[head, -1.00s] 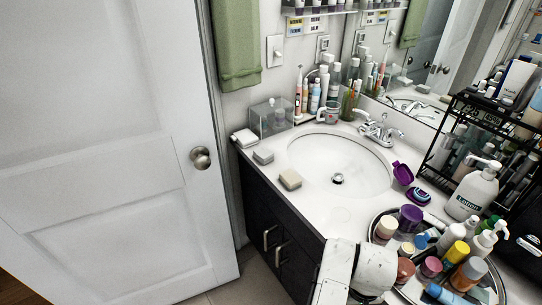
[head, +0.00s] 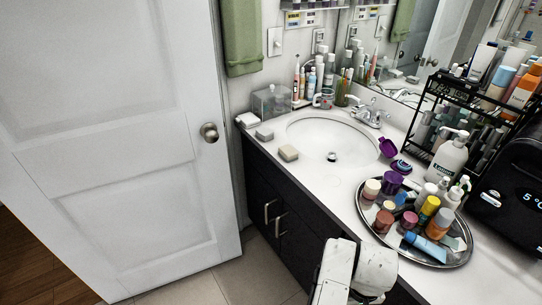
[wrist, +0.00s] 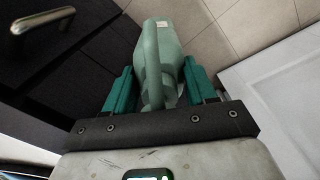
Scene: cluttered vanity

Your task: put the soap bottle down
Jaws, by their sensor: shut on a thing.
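The soap bottle (wrist: 158,60) is a pale green bottle in the wrist view. It sits between the two teal fingers of my gripper (wrist: 155,88), which is shut on it. A small pale label shows near its far end. Below and around it are floor tiles and the dark cabinet front, so it is held off the counter, in front of the cabinet. In the head view my white arm shows at the bottom, but the gripper and the bottle are hidden there.
The white counter (head: 341,188) has free room at its front edge around the sink (head: 330,140). A crowded round tray (head: 376,236), a lotion bottle (head: 449,157) and a black rack fill the right. A soap bar (head: 288,153) lies by the sink. The white door (head: 120,130) stands left.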

